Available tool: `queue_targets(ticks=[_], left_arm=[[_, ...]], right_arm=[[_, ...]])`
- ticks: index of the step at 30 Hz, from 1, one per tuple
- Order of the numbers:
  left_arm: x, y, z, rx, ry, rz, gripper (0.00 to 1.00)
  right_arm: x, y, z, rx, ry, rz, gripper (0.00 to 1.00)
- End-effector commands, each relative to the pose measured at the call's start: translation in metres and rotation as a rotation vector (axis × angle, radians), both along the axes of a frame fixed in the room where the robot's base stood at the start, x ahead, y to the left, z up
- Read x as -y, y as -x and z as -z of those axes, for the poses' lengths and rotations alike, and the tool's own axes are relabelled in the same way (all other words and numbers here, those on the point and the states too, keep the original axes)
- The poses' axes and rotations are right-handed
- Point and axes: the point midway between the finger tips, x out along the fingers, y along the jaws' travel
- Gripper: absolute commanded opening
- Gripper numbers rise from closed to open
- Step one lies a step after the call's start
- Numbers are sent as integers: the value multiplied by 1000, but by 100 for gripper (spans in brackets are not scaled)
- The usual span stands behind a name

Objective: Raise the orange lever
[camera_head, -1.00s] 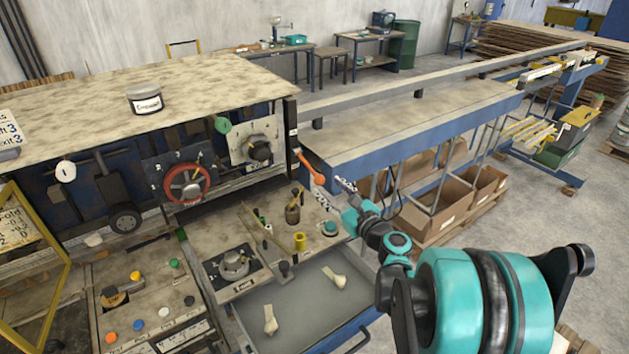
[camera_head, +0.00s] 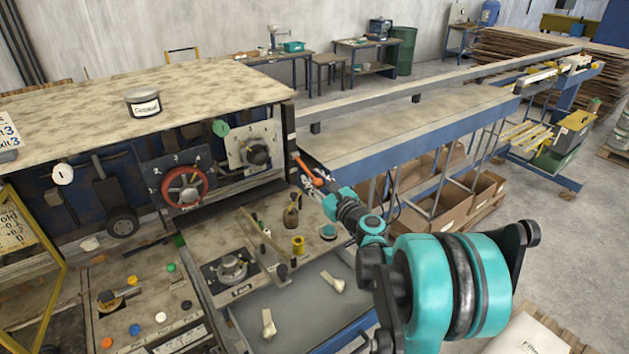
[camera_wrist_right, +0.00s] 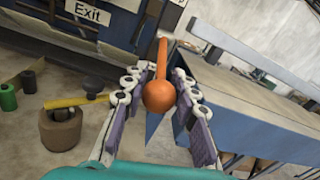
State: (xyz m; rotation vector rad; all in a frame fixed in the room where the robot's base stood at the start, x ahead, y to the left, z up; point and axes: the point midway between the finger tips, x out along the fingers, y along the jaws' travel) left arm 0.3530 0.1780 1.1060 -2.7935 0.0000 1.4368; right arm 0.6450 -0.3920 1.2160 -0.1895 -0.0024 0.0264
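The orange lever (camera_head: 305,166) sticks out from the right end of the machine, its round orange knob at the lower end, near the blue conveyor table. In the right wrist view the lever's knob (camera_wrist_right: 159,96) lies between the fingers, with the shaft running up and away from it. My right gripper (camera_wrist_right: 160,108) is open, one finger on each side of the knob; I cannot tell whether either finger touches it. In the head view my right gripper (camera_head: 326,188) is at the knob and partly covers it. My left gripper is not in view.
A yellow-handled part (camera_wrist_right: 75,102) and several knobs stand left of the fingers. The blue conveyor table (camera_head: 400,150) is close on the right. An open drawer (camera_head: 300,318) holding two pale pieces is below. A red handwheel (camera_head: 186,186) is on the machine front.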

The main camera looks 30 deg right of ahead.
Motion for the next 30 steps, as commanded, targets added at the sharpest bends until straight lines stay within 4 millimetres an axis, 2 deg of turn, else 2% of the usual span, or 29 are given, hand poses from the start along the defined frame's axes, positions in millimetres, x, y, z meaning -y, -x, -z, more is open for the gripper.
queue_targets(ticks=[1, 2, 20, 26, 30], left_arm=[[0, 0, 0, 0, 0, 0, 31], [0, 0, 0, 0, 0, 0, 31], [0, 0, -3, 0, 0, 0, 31], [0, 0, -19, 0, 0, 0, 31], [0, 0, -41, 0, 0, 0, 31]], right_arm=[[0, 0, 0, 0, 0, 0, 8], [0, 0, 0, 0, 0, 0, 0], [0, 1, -2, -7, 0, 0, 0], [0, 2, -12, -63, 7, 0, 0], [0, 4, -24, -146, 14, 0, 0]])
